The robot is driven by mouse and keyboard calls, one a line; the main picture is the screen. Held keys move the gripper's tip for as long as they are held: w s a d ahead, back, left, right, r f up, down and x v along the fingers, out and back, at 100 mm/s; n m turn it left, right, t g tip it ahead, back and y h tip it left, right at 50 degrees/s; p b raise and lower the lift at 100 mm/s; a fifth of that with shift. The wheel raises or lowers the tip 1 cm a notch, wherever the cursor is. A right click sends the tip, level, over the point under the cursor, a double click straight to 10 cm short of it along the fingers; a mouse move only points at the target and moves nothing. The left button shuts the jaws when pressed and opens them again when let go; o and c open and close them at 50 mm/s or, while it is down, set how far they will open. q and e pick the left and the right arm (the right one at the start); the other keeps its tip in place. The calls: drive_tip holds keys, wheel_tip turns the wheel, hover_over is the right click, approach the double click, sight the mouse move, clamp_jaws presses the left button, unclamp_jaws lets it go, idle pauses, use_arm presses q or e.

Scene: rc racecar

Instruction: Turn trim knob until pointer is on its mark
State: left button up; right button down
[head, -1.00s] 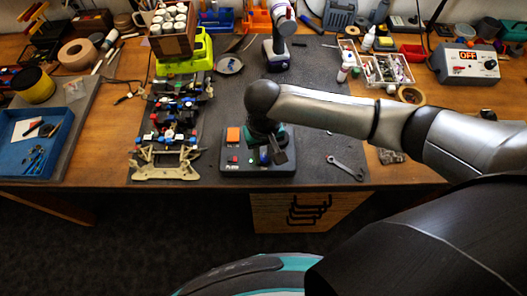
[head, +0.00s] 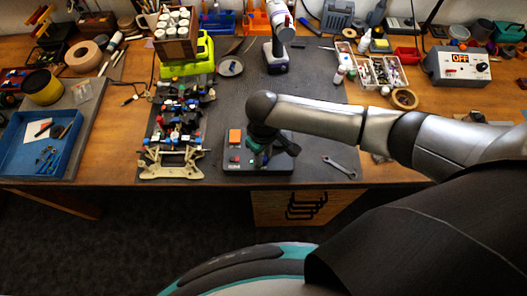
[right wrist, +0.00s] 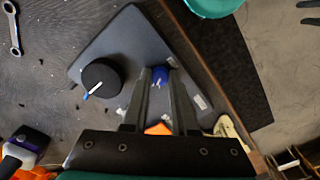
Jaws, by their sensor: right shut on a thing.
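The dark control box (head: 230,168) lies at the front edge of the bench. It has an orange square (head: 234,137) on top. In the right wrist view the box (right wrist: 120,40) carries a large black knob (right wrist: 100,76) with a pale pointer line, and a small blue knob (right wrist: 160,74). My right gripper (right wrist: 160,72) is shut on the blue knob, one finger on each side. In the head view my right gripper (head: 262,154) is over the box and hides its knobs. Any mark for the pointer is too small to tell. My left gripper is not in view.
A wrench (head: 341,168) lies right of the box on the grey mat. A car chassis (head: 172,150) stands to its left. A drill (head: 278,52) stands behind. A power supply (head: 455,67) reading OFF is at the back right.

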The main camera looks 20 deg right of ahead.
idle(0.4)
drive_tip(key=c, duration=0.7)
unclamp_jaws()
drive_tip(key=shift+r, duration=0.1)
wheel_tip(320, 180, up, 15)
drive_tip(key=p, duration=0.1)
idle(0.6)
